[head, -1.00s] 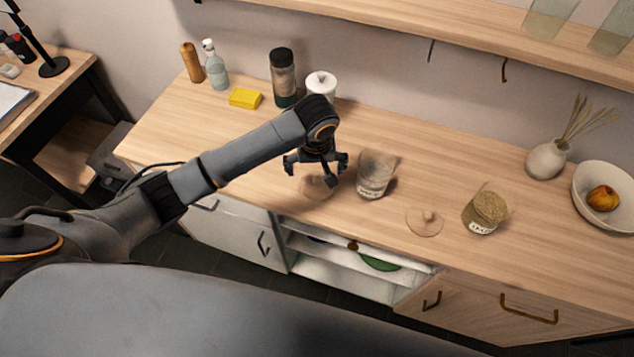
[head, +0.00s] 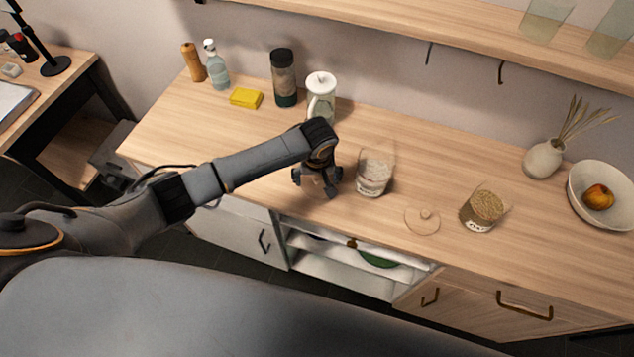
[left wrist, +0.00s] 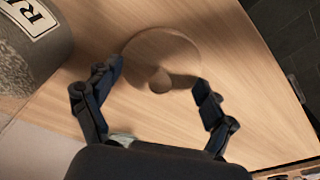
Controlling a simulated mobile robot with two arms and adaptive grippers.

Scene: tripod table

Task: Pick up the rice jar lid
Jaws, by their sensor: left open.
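The rice jar lid (left wrist: 162,45) is a round, clear disc with a small knob, lying flat on the wooden counter in the left wrist view. In the head view my left gripper hides most or all of it. My left gripper (head: 317,187) points down over the counter, open and empty. In the left wrist view its fingers (left wrist: 157,78) stand on either side of the lid's near part, with the knob between them; contact is not clear. The rice jar (head: 373,176), glass with pale contents, stands open just right of the gripper. Its label, "RI...", shows partly in the wrist view (left wrist: 35,45).
A second clear lid (head: 422,221) and a jar of brown grain (head: 483,210) are farther right. A white pitcher (head: 321,96), a dark-topped canister (head: 284,78) and a yellow sponge (head: 246,98) stand behind. The counter's front edge is close, above an open cabinet (head: 350,262).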

